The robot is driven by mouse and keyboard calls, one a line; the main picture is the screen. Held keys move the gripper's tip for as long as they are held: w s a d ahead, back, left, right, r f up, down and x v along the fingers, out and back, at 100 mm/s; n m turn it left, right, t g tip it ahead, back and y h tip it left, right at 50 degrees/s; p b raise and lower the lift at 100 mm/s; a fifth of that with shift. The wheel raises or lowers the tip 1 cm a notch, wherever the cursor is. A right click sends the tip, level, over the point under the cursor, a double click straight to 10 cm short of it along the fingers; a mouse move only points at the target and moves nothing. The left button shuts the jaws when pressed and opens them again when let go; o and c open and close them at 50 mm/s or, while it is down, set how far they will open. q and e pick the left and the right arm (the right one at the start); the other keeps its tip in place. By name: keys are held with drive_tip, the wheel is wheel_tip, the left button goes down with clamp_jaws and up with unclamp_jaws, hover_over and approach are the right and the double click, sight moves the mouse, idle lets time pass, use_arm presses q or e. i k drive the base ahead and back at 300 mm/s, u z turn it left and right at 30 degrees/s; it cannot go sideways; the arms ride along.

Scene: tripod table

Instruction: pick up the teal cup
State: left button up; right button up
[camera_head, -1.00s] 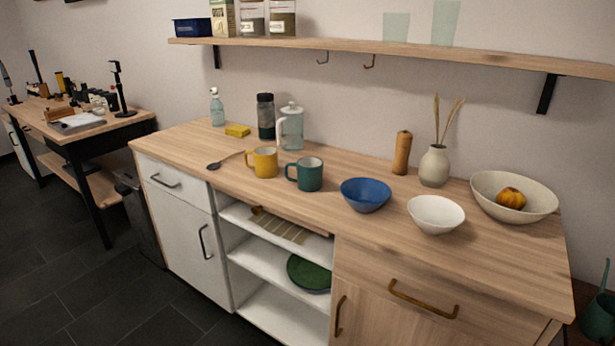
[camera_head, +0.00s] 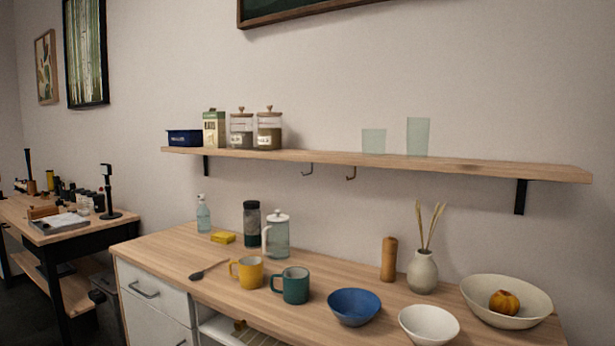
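The teal cup (camera_head: 295,286) stands upright on the wooden counter (camera_head: 190,252), its handle pointing left. It is between the yellow mug (camera_head: 250,273) on its left and the blue bowl (camera_head: 354,307) on its right. Its rim and front are unobstructed. Neither of my grippers is in view.
A glass pitcher (camera_head: 277,238) and a dark-topped jar (camera_head: 252,225) stand behind the mugs. A spoon (camera_head: 205,271) lies left. A white bowl (camera_head: 429,325), pepper mill (camera_head: 389,260), vase (camera_head: 422,272) and large bowl (camera_head: 520,306) stand right. A shelf (camera_head: 470,167) hangs above the counter.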

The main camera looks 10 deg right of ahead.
sight(290, 286)
drive_tip(key=z, duration=0.2)
drive_tip(key=k, duration=0.85)
drive_tip(key=u, duration=1.6)
drive_tip(key=i, duration=1.6)
drive_tip(key=z, duration=0.55)
drive_tip(key=i, duration=1.05)
drive_tip(key=z, duration=1.15)
